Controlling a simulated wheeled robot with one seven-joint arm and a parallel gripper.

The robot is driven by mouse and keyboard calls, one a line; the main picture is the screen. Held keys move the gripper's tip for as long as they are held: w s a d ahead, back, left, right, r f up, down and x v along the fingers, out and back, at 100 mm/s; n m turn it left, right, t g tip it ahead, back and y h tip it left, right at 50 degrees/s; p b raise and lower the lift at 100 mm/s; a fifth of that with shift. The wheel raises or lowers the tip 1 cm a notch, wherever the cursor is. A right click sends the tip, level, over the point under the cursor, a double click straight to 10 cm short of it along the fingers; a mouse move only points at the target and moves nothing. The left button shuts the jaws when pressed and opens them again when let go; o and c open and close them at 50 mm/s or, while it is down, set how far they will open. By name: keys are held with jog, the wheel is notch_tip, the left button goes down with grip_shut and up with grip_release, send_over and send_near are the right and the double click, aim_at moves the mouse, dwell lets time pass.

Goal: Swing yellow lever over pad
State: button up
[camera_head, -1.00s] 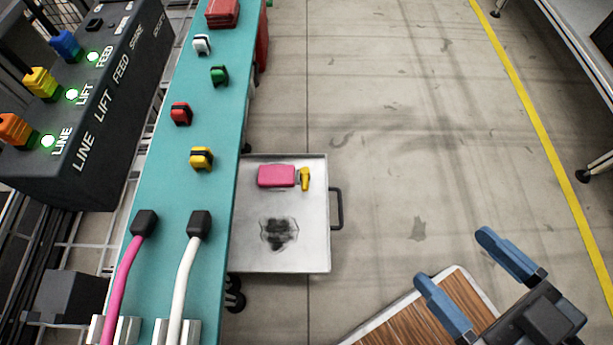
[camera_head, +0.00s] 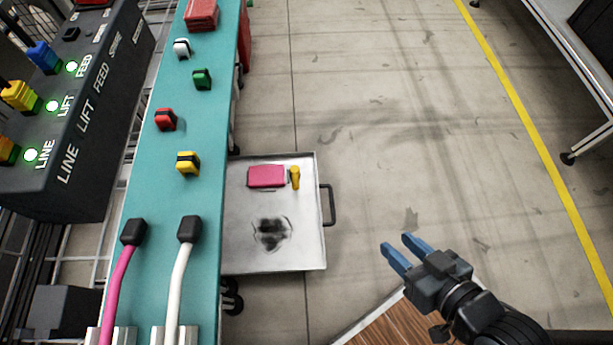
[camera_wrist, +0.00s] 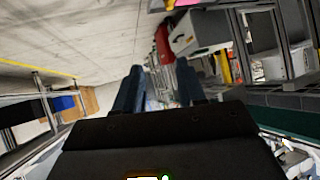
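Several yellow things show in the head view, and I cannot tell for certain which is the lever. A yellow block with a black band (camera_head: 188,163) sits on the teal bench. A small yellow handle-like piece (camera_head: 295,177) stands at the right end of a pink block (camera_head: 266,176) on the pale tray. A yellow knob (camera_head: 20,96) is on the dark control box by the word LIFT. No pad is clearly marked; a dark smudged patch (camera_head: 271,234) lies on the tray. My gripper (camera_head: 404,250) is open and empty, right of the tray and apart from everything.
The teal bench (camera_head: 150,205) also carries red, green and white banded blocks, plus a pink and a white cable-like bar with black ends. The tray (camera_head: 240,255) has a black side handle (camera_head: 329,205). A wood-topped surface (camera_head: 375,330) is below my gripper. Open floor lies right.

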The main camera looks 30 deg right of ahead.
jog(key=w+f+g, duration=0.1)
jog(key=w+f, duration=0.1)
jog(key=f, duration=0.1)
jog(key=w+d+f+m+g, duration=0.1)
jog(key=w+f, duration=0.1)
jog(key=f, duration=0.2)
jog(key=w+f, duration=0.2)
jog(key=f, duration=0.1)
jog(key=shift+d+f+m+g+y, duration=0.2)
jog(key=shift+f+m+g+y, duration=0.05)
jog(key=shift+m+g+y, duration=0.15)
jog(key=c, duration=0.6)
jog(key=w+f, duration=0.1)
jog(key=w, duration=0.1)
jog(key=w+d+f+g+y, duration=0.1)
jog(key=w+f, duration=0.1)
jog(key=w+f+m+g+y, duration=0.1)
jog(key=w+f, duration=0.1)
jog(key=shift+w+d+f, duration=0.25)
jog(key=shift+w, duration=0.05)
grip_shut()
jog(key=w+d+r+g+y, duration=0.2)
jog(key=w+d+y, duration=0.3)
jog(key=w, duration=0.7)
jog(key=shift+w+d+r+m+p, duration=0.3)
jog(key=shift+d+r, duration=0.2)
jog(key=shift+r, duration=0.05)
